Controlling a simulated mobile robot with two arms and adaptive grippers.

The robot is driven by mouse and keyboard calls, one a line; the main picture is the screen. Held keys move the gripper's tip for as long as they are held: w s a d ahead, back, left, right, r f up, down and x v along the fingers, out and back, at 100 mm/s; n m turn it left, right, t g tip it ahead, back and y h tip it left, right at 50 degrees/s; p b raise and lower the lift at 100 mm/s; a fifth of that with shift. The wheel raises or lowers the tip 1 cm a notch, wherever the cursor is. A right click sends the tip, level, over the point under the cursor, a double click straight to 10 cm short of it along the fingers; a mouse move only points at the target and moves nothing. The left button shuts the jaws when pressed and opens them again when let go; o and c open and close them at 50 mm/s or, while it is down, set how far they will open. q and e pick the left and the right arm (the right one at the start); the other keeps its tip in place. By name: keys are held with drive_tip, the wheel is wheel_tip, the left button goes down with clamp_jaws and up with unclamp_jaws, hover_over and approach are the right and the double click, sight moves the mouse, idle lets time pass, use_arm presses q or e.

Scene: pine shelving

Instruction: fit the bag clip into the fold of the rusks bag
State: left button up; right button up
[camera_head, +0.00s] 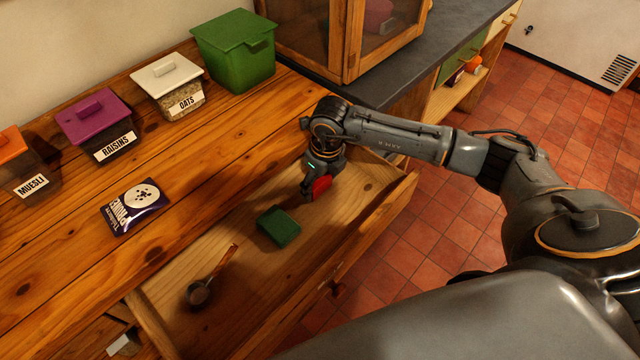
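My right gripper (311,186) points down into the open drawer at its far right part. A red object (321,187) shows right at its fingers; it may be the bag clip, but its shape is mostly hidden. I cannot tell whether the fingers are closed on it. A green block-like object (278,227) lies in the drawer, left of and nearer than the gripper. No bag that I can read as rusks is in view. A dark purple packet (134,207) with a pale round mark and upside-down lettering lies on the wooden top. My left gripper is out of view.
The open drawer (345,262) also holds a wooden-handled scoop (199,292). Muesli (28,172), raisins (97,128) and oats (170,88) containers and a green lidded box (235,55) line the back. A glass-fronted cabinet (352,45) stands behind the drawer's far end.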

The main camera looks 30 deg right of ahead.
drive_tip(key=shift+c, duration=1.4)
